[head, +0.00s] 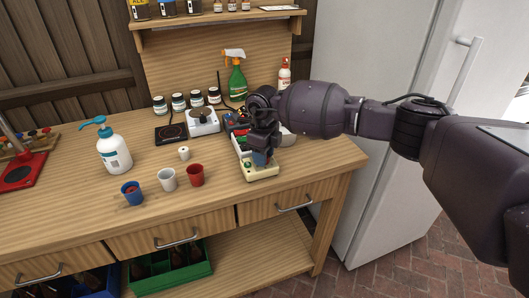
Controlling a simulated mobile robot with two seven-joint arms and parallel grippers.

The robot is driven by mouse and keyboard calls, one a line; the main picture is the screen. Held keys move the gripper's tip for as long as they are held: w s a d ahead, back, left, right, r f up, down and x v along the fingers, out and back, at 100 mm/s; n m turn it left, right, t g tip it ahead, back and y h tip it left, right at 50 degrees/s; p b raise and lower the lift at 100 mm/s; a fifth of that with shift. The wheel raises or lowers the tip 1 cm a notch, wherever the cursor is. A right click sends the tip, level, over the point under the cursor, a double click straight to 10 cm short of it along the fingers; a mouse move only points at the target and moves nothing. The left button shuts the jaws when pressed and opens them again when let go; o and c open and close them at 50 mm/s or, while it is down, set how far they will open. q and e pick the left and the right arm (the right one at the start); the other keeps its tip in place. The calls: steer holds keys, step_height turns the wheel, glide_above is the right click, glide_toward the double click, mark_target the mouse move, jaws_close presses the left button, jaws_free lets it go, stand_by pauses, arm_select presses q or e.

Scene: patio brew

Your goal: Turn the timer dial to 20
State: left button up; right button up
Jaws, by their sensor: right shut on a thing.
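A small cream box (262,174), which looks like the timer, sits near the front right edge of the wooden bench. My right gripper (262,152) comes in from the right and points down over the box. It is shut on a small blue part (260,158) at the top of the box, which appears to be the timer dial. The fingers hide most of this part, and I cannot read any numbers or the setting. My left gripper is not in view.
Blue (131,194), white (167,180) and red (196,176) cups stand left of the box. A pump bottle (113,152), a scale (203,122), several jars and a green spray bottle (237,82) are farther off. A white fridge (370,130) stands at right.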

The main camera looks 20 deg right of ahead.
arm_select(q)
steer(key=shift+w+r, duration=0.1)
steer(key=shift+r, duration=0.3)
arm_select(e)
steer(key=shift+r+m, duration=0.15)
steer(key=shift+m, duration=0.45)
arm_select(q)
steer(key=shift+p, duration=0.3)
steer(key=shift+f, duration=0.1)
arm_select(e)
steer(key=o, duration=0.7)
steer(key=shift+o, duration=1.1)
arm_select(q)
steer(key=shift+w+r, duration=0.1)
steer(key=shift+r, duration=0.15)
arm_select(e)
steer(key=shift+r+p, duration=2)
steer(key=shift+r, duration=1.95)
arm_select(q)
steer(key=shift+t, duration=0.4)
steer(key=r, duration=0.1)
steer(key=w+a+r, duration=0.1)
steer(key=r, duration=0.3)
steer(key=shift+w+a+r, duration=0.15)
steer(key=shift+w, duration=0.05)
